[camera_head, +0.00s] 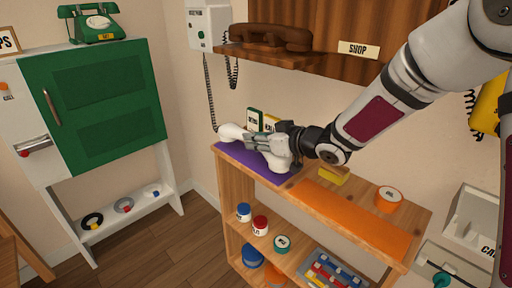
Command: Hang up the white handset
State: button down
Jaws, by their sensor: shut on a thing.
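The white handset (231,132) is at the purple mat on the left end of the wooden shelf unit. My gripper (260,142) reaches in from the right and is shut around the middle of the handset. The gripper hides part of the grip, with a rounded end showing on each side. I cannot tell whether the handset touches the mat.
A brown handset (270,36) lies on the wooden wall ledge marked SHOP, beside the wall phone. Small cards (255,118) stand behind the purple mat. A yellow block (333,175) and an orange tape roll (389,198) are on the right. A green phone (97,24) tops the left cabinet.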

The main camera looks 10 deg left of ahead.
jog(key=shift+w+a, duration=0.25)
jog(key=shift+w, duration=0.6)
jog(key=shift+w+a+f+b, duration=0.1)
jog(key=shift+w+f+b, duration=0.1)
jog(key=shift+f+b, duration=0.45)
jog(key=shift+w+f+b, duration=0.2)
jog(key=shift+f, duration=0.8)
jog(key=shift+f, duration=0.15)
jog(key=c, duration=1.3)
grip_release()
jog(key=shift+f+b, duration=0.1)
jog(key=shift+b, duration=0.35)
jog(key=p+v, duration=0.5)
jog(key=v, duration=0.9)
jog(key=shift+w, duration=0.15)
